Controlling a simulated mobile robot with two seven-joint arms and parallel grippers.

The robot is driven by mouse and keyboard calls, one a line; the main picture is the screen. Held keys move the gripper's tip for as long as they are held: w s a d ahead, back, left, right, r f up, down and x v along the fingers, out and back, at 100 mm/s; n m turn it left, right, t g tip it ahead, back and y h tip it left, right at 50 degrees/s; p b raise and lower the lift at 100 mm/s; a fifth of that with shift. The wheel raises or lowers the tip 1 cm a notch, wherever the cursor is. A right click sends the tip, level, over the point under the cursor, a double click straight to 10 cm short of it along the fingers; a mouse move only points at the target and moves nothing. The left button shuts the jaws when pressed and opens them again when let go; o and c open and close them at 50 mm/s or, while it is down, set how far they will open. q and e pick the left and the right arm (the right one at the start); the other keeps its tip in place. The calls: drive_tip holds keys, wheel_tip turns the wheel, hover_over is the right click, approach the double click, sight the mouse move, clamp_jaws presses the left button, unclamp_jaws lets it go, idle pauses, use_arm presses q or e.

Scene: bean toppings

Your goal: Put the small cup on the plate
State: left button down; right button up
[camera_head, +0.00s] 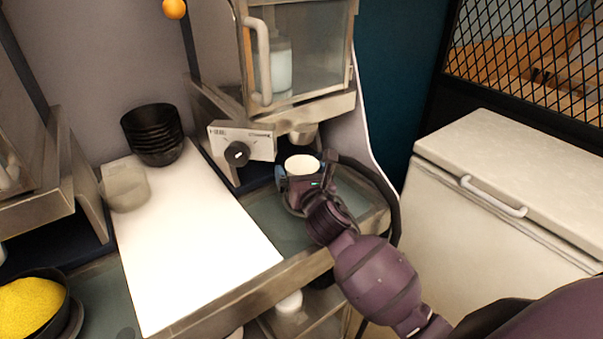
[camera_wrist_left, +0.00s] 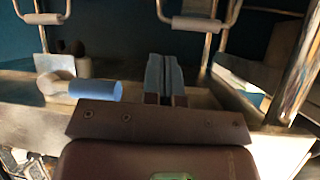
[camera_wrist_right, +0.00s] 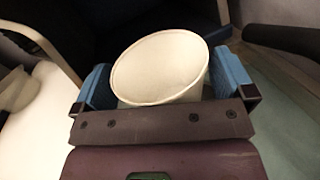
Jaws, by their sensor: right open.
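A white round cup (camera_head: 302,164) is at the coffee-machine-like unit, under its spout. In the right wrist view the cup (camera_wrist_right: 162,68) is between the two blue fingers of my right gripper (camera_wrist_right: 168,88). The fingers are open and stand on either side of it; I cannot tell whether they touch it. In the head view my right gripper (camera_head: 305,178) hides the cup's lower part. My left gripper (camera_wrist_left: 165,75) shows only in the left wrist view, with its fingers together and nothing seen between them. I cannot make out a plate for certain.
A white board (camera_head: 190,250) lies on the counter, bearing a translucent cup (camera_head: 125,188). Stacked dark bowls (camera_head: 155,135) stand at the back. A bowl of yellow food (camera_head: 30,305) is at lower left. A white chest (camera_head: 500,220) stands at right. The board's middle is clear.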

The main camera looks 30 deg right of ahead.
drive_tip(key=s, duration=0.3)
drive_tip(key=s+a, duration=0.1)
drive_tip(key=s, duration=0.3)
drive_tip(key=s+a, duration=0.1)
drive_tip(key=s, duration=0.2)
drive_tip(key=shift+s, duration=0.95)
drive_tip(key=shift+a, duration=0.1)
